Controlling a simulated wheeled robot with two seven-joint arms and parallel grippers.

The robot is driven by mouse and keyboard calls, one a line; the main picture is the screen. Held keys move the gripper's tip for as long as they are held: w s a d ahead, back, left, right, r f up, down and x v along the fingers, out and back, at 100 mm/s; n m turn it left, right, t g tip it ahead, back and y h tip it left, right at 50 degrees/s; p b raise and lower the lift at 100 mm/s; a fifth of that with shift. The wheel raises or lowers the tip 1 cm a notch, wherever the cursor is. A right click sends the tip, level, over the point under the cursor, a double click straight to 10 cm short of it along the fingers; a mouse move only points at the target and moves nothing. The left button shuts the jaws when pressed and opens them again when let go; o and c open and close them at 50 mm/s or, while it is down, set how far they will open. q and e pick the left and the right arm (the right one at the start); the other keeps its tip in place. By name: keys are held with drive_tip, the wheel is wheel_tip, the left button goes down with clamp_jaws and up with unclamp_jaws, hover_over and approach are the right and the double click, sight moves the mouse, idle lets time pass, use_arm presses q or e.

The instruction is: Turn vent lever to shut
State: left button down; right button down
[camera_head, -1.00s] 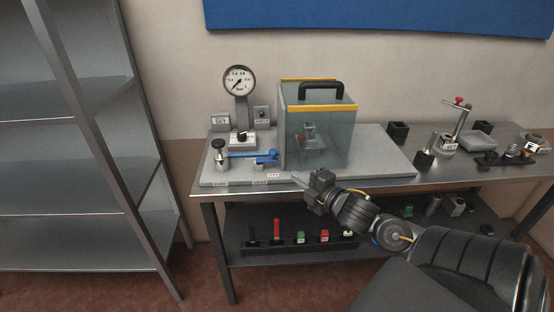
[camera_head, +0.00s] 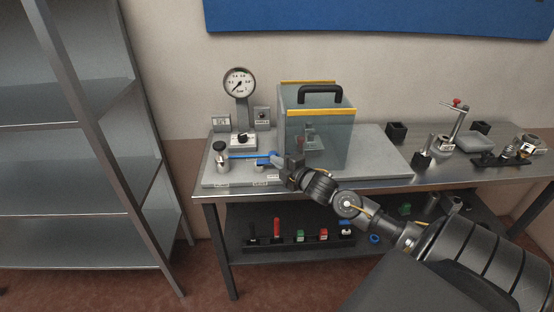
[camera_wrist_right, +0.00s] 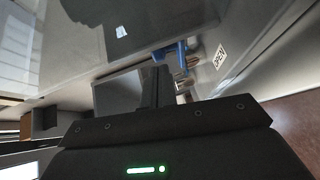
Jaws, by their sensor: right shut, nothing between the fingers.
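The blue vent lever (camera_head: 263,163) is at the front of the grey base plate, left of the clear box, and the gripper hides part of it. In the right wrist view the blue lever (camera_wrist_right: 172,54) shows just past the fingers, beside a white label (camera_wrist_right: 220,57) that seems to read OPEN. My right gripper (camera_head: 279,162) is shut and empty, with its fingertips close to the lever's right side. Its dark fingers show in the right wrist view (camera_wrist_right: 156,88). I cannot tell whether they touch the lever. My left gripper is not in view.
A clear box (camera_head: 327,140) with a black handle stands right behind the gripper. A dial gauge (camera_head: 238,84) and a metal cylinder with a black knob (camera_head: 221,159) stand to the left. Small parts and a red-topped stand (camera_head: 454,121) occupy the table's right side.

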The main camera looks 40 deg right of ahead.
drive_tip(key=shift+w+d, duration=0.15)
drive_tip(key=shift+w, duration=0.05)
drive_tip(key=shift+w+d, duration=0.15)
drive_tip(key=shift+d, duration=0.35)
